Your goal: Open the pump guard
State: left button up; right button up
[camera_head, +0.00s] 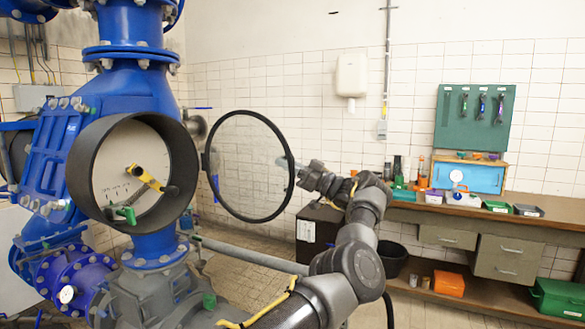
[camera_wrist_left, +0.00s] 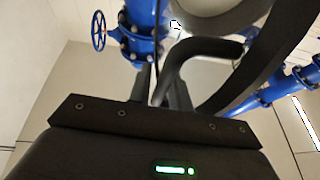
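The pump guard (camera_head: 249,205) is a round clear disc with a black rim. It stands swung out to the right of the round dark pump housing (camera_head: 83,190), whose front is uncovered, showing a pale face with yellow and green parts. My left gripper (camera_head: 293,166) is at the guard's right edge. In the left wrist view a dark bent handle (camera_wrist_left: 205,48) runs down between the two fingers of my left gripper (camera_wrist_left: 160,88), which look closed on it. The guard's dark curved rim (camera_wrist_left: 262,65) shows beside it. My right gripper is not in view.
Blue pipes and flanges (camera_head: 130,85) fill the left side. A wooden workbench (camera_head: 480,215) with tools and boxes stands along the wall at right. A black bucket (camera_head: 392,260) is on the floor behind my arm. A grey pipe (camera_head: 250,255) runs low below the guard.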

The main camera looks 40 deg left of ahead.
pick_arm(q)
jog(key=b+v, duration=0.3)
jog(key=v, duration=0.7)
jog(key=shift+d, duration=0.25)
jog(key=shift+f, duration=0.15)
